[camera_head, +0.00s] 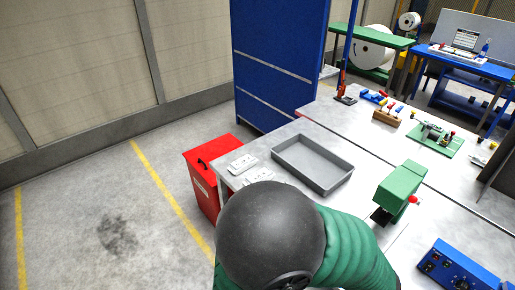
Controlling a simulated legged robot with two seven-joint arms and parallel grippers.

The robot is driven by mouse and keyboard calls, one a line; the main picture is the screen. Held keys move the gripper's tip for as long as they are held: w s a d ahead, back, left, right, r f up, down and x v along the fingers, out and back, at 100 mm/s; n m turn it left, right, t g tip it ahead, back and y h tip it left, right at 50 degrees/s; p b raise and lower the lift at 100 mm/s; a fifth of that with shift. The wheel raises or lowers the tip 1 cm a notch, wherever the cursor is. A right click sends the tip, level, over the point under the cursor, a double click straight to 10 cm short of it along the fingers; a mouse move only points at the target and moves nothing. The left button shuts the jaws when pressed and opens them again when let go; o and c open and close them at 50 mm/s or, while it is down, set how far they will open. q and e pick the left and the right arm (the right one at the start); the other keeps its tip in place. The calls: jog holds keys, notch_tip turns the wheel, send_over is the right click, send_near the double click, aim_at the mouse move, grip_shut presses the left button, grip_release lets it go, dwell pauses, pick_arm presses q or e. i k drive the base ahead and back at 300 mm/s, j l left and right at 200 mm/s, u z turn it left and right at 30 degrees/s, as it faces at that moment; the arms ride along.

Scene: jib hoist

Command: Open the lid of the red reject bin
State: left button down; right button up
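The red reject bin (203,192) stands on the floor at the left end of the grey worktable. Its red lid (214,149) lies flat over the top and looks shut. The table's corner and a large dark rounded part in front hide some of the bin's lower right side. Neither of my grippers is in view, so I cannot see their distance from the lid.
The grey worktable (330,211) carries a grey tray (313,163), pale flat parts (242,164) and a green machine (400,190). A blue cabinet (277,65) stands behind the bin. The floor (95,195) left of the bin is clear.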

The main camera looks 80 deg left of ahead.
aim_at(221, 154)
jog(key=u, duration=2.75)
jog(key=i+j+z, duration=0.2)
jog(key=z, duration=0.25)
jog(key=i+j+z, duration=0.25)
jog(key=z, duration=0.15)
jog(key=i+j, duration=0.2)
jog(key=j, duration=0.15)
jog(key=i+j+z, duration=0.15)
jog(key=j, duration=0.25)
jog(key=i+j, duration=0.2)
jog(key=j, duration=0.15)
jog(key=i+j+z, duration=0.15)
jog(key=j, duration=0.25)
jog(key=i+j, duration=0.15)
jog(key=j, duration=0.25)
jog(key=i+j+z, duration=0.1)
jog(key=j, duration=0.3)
jog(key=i+j+z, duration=0.1)
jog(key=j, duration=0.3)
jog(key=i+j, duration=0.15)
jog(key=j, duration=0.2)
jog(key=i+j, duration=0.1)
jog(key=j, duration=0.2)
jog(key=i+j, duration=0.15)
jog(key=j, duration=0.2)
jog(key=i+j, duration=0.1)
jog(key=j, duration=0.25)
jog(key=i+j, duration=0.15)
jog(key=j, duration=0.2)
